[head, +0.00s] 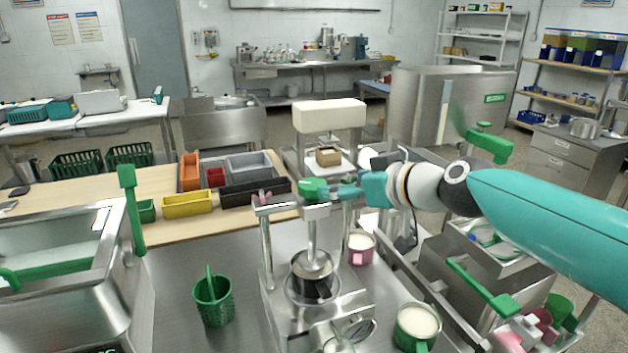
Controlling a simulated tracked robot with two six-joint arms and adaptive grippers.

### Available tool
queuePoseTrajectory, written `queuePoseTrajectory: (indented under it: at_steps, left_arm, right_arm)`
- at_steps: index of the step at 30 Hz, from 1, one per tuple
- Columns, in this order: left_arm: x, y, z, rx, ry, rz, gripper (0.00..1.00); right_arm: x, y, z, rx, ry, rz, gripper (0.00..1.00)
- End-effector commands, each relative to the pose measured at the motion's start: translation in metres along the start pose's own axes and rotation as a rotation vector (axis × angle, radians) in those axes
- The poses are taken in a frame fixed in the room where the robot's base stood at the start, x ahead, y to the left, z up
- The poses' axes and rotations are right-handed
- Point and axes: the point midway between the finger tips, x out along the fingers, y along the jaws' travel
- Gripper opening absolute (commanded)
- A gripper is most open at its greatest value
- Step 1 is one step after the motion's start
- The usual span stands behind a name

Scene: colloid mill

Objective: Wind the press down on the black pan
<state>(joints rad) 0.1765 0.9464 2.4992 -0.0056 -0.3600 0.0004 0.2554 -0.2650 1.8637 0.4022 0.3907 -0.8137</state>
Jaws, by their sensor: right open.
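The press (266,250) is a metal frame with two posts, a top crossbar and a vertical screw in the middle. The screw's round plate (313,263) is at the mouth of the black pan (313,288), which sits on the press base; I cannot tell whether they touch. A green handle (313,188) sits at the top of the screw. My right gripper (347,190), with teal fingers, is open beside the handle's right end; I cannot tell if it touches. My left gripper is not in view.
A pink mug (361,248) stands right of the press and a green mug (416,326) at the front right. A green basket (212,299) stands to the left. Coloured bins (187,205) lie behind, and a steel tank (60,265) is at far left.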

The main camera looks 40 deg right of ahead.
Motion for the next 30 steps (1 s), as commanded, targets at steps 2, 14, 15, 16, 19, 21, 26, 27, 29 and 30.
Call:
queuePoseTrajectory:
  at_steps: [2,14,15,16,19,21,26,27,29,30]
  left_arm:
    - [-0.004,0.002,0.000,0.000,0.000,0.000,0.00]
    - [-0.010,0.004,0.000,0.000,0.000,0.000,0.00]
    - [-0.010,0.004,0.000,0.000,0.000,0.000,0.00]
    - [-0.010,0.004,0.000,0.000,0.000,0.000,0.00]
    - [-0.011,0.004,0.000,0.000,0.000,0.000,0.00]
    - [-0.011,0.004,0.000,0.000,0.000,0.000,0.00]
    - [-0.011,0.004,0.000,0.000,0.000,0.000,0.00]
    - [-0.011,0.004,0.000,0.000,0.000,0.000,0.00]
    - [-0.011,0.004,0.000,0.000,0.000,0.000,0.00]
    - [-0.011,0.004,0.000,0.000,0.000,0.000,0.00]
  right_arm:
    - [0.020,-0.002,-0.001,0.000,-0.004,-0.005,0.86]
    - [0.094,-0.003,-0.001,-0.002,-0.001,-0.006,0.86]
    - [0.098,-0.003,-0.001,-0.001,-0.001,-0.006,0.86]
    - [0.101,-0.003,-0.001,-0.002,0.000,-0.005,0.86]
    - [0.106,-0.003,-0.001,-0.003,0.000,-0.005,0.86]
    - [0.108,-0.003,-0.001,-0.003,0.000,-0.005,0.86]
    - [0.108,-0.003,-0.001,-0.003,0.001,-0.005,0.86]
    - [0.108,-0.003,-0.001,-0.003,0.001,-0.005,0.86]
    - [0.108,-0.003,-0.001,-0.003,0.001,-0.005,0.84]
    - [0.108,-0.003,-0.001,-0.003,0.001,-0.005,0.78]
